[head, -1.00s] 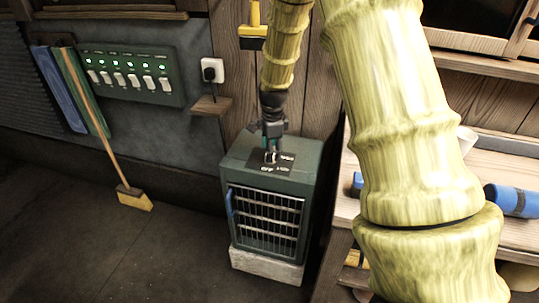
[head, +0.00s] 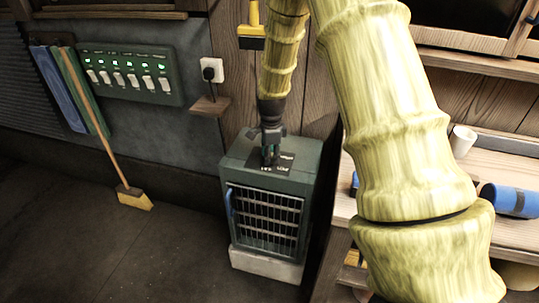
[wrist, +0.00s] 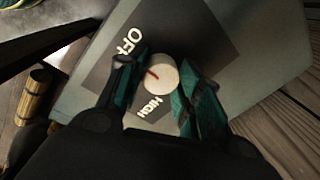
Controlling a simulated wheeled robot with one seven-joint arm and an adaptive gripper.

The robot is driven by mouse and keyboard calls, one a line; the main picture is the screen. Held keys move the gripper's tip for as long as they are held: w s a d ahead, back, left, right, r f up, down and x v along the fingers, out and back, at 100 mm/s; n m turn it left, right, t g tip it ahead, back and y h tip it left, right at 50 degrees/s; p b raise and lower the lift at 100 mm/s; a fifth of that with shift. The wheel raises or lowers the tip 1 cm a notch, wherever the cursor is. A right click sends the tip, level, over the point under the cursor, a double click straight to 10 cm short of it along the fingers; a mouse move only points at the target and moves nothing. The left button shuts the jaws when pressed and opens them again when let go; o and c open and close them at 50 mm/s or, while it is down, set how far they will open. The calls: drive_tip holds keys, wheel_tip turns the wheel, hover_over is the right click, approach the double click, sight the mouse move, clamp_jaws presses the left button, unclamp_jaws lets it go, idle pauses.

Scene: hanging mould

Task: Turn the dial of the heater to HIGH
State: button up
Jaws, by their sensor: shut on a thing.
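The heater (head: 245,178) is a dark green box with a barred front grille, standing on a pale block. Its top carries a dark label plate (wrist: 190,30). The round white dial (wrist: 163,76) has a red mark that points left in the wrist view, between the OFF label (wrist: 129,40) and the HIGH label (wrist: 149,107). My gripper (head: 270,165) reaches down onto the plate; in the wrist view its teal-padded fingers (wrist: 157,88) are shut on the dial, one on each side. In the head view the gripper hides the dial.
A bench (head: 500,185) with a blue cylinder (head: 510,200) and a white cup (head: 462,141) stands to the right. A switch panel (head: 130,75), a plug socket (head: 212,70) and a broom (head: 133,197) are to the left.

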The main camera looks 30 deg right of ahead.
drive_tip(key=shift+n+p, duration=0.45)
drive_tip(key=shift+n, duration=0.05)
drive_tip(key=shift+r, duration=0.1)
drive_tip(key=n+p, duration=0.3)
drive_tip(key=n, duration=0.1)
drive_tip(key=shift+s+d+n+y, duration=0.1)
drive_tip(key=shift+n+y, duration=0.2)
drive_tip(key=n+p, duration=0.3)
drive_tip(key=n, duration=0.3)
drive_tip(key=n+p, duration=0.1)
drive_tip(key=n, duration=0.5)
drive_tip(key=shift+d+n+g+y+p, duration=0.1)
drive_tip(key=shift+n+g+y+p, duration=0.2)
drive_tip(key=shift+n+y+p, duration=0.1)
drive_tip(key=n+p, duration=0.1)
drive_tip(key=n, duration=0.4)
drive_tip(key=shift+n+g, duration=0.3)
drive_tip(key=shift+f, duration=0.2)
